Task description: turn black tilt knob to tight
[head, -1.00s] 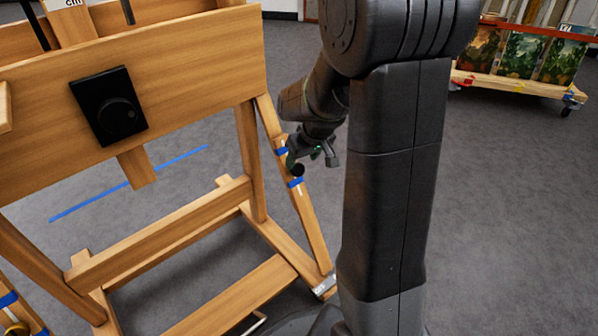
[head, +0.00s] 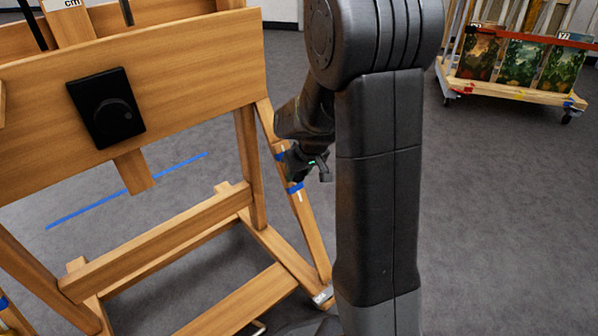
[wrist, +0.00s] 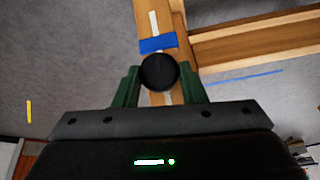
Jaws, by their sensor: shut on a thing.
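The black tilt knob (wrist: 160,72) is round and sits on the wooden side strut (head: 310,228) of the easel, between blue tape bands. My gripper (wrist: 160,78) has its green fingers on either side of the knob and is shut on it in the wrist view. In the head view my gripper (head: 294,172) is at the strut and hides the knob. A white strip (wrist: 154,22) runs along the strut by the tape. I cannot make out any tight marking or how far the knob is turned.
The easel's front board (head: 190,65) carries a black square plate with a round dial (head: 106,108). Blue tape (head: 125,190) lies on the grey floor. A wooden cart with paintings (head: 515,85) stands at the back right, with clear floor before it.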

